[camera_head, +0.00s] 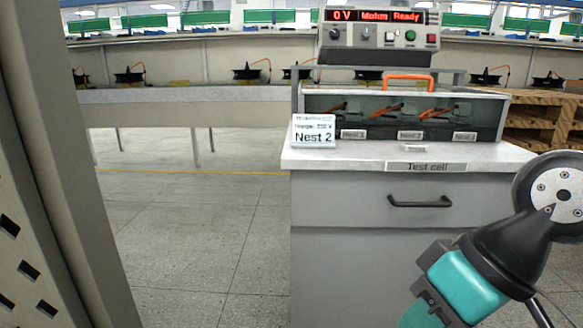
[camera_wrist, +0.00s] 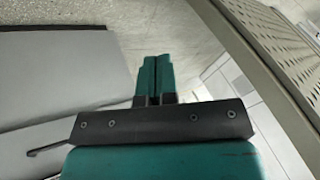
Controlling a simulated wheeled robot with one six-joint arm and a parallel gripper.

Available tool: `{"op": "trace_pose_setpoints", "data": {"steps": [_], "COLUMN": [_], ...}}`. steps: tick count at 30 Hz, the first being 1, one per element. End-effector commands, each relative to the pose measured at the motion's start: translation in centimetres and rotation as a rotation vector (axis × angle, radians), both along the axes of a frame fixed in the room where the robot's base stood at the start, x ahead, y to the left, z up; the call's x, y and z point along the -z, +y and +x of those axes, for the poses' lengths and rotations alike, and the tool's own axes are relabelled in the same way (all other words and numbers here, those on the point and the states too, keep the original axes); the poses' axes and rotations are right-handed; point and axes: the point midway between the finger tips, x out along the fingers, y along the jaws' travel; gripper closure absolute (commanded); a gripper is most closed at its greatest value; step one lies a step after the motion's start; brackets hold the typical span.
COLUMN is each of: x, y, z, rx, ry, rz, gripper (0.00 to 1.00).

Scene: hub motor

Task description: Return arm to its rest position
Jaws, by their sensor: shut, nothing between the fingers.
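My gripper (camera_wrist: 155,76) shows in the wrist view with its two teal fingers together and nothing between them. It hangs over open floor, with a grey cabinet side to its left and a perforated panel to its right. In the head view my teal and black arm is at the lower right, in front of the test cell cabinet (camera_head: 352,240); the fingertips are out of that view.
The test cell has an orange-handled fixture (camera_head: 408,92), a "Nest 2" sign (camera_head: 314,131) and a tester (camera_head: 379,38) reading "0 V Mohm Ready". A beige perforated panel (camera_head: 55,150) stands close at left. Wooden pallets (camera_head: 545,120) are at right. Floor (camera_head: 200,230) left of the cabinet is clear.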

Motion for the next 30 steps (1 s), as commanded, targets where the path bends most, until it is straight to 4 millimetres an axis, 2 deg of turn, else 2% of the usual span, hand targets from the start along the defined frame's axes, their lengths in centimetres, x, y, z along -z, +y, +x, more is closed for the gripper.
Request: {"op": "trace_pose_setpoints", "data": {"steps": [1,3,4,11,30], "x": [-0.8,-1.8,-3.3,-10.0,-33.9], "y": [-0.5,-1.4,-1.3,-1.3,-1.3], "z": [-1.6,-3.4,-3.1,-3.0,-3.0], "rx": [-0.071,-0.147,-0.135,-0.128,-0.126], "ry": [0.015,0.044,0.045,0.048,0.049], "rz": [-0.06,-0.133,-0.125,-0.121,-0.119], "gripper": [1.0,1.0,1.0,1.0,1.0]}}
